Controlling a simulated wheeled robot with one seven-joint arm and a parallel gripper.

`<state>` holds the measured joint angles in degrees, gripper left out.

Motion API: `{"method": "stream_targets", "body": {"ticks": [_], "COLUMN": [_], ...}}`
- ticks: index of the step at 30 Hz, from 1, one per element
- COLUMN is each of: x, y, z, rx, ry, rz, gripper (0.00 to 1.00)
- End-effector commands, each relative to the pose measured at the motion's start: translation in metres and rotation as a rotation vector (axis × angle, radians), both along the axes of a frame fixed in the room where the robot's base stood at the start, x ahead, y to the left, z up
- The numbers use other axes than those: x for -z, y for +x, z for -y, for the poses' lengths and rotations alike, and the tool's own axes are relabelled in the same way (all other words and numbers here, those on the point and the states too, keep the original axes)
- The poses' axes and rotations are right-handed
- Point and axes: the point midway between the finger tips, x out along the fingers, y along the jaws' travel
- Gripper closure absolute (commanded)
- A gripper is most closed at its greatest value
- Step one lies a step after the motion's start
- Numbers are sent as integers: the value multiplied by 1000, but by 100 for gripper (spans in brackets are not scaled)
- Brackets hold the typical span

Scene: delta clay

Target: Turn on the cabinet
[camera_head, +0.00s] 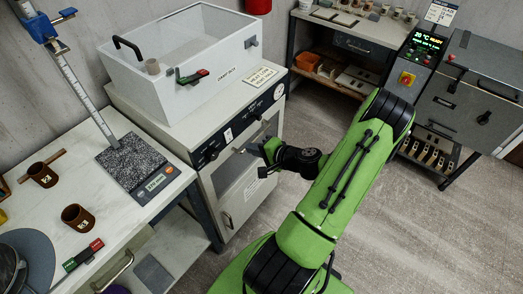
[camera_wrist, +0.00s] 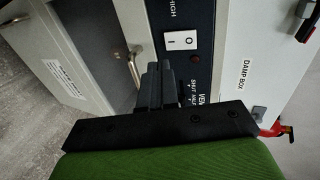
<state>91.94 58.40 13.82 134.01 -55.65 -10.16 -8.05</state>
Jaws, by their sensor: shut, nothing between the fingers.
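The white cabinet (camera_head: 218,185) stands at the middle left in the head view, with a dark control panel along its top front edge. In the wrist view the panel (camera_wrist: 189,82) carries a white rocker switch (camera_wrist: 181,40) marked I and O. A small dull red lamp (camera_wrist: 195,58) sits beside it. My gripper (camera_head: 262,153) is in front of the cabinet, near the panel. In the wrist view its dark fingers (camera_wrist: 154,82) are together and empty, just below and left of the switch. I cannot tell whether they touch the panel.
A white damp box (camera_head: 190,75) with a black handle sits on the cabinet. A bench with brown cups (camera_head: 77,217) and a scale (camera_head: 140,170) is at left. A grey machine (camera_head: 462,95) stands at right. The floor between is clear.

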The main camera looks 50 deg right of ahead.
Motion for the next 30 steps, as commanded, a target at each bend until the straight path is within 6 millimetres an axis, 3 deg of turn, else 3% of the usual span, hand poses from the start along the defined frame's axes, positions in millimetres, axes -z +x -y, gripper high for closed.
{"method": "stream_targets", "body": {"ticks": [6,12,30], "x": [15,18,21], "y": [45,67,76], "z": [-3,-2,-2], "rx": [-5,-1,0], "ry": [-2,-2,-1], "rz": [1,0,2], "gripper": [100,100,100]}}
